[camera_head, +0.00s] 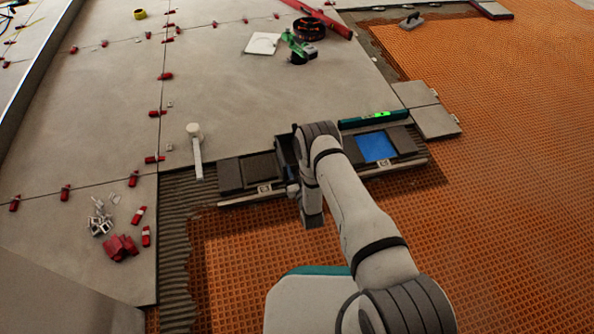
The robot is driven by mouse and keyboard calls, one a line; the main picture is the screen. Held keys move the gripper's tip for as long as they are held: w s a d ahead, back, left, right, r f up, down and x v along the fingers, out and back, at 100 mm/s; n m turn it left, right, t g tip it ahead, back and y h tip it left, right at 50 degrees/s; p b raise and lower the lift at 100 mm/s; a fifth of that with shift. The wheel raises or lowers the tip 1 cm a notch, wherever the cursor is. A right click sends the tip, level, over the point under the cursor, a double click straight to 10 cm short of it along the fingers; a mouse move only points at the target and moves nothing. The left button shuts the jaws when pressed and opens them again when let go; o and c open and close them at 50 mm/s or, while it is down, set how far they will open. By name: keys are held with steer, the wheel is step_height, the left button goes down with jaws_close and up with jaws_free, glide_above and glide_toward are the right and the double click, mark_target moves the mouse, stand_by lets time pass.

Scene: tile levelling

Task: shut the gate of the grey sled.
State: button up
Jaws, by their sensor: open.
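The grey sled (231,174) is a long, low tray at the edge of the tiled floor, with dark tiles and a blue panel (378,146) in it. My arm crosses its middle and hides part of it. A dark upright part (286,158) stands at the sled's middle, beside my wrist; I cannot tell whether it is the gate. The gate's position is not clear. My gripper (312,219) is at the sled's near side, open and small in view. I see nothing held in it; whether it touches the sled is unclear.
A green level (375,118) lies behind the sled's right part. A white-headed mallet (195,150) lies to the left. Red wedges (121,247) and white clips (101,219) lie at lower left. Loose tiles (436,120) lie at right. Orange matting (500,190) is open at right.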

jaws_close()
stand_by(0.4)
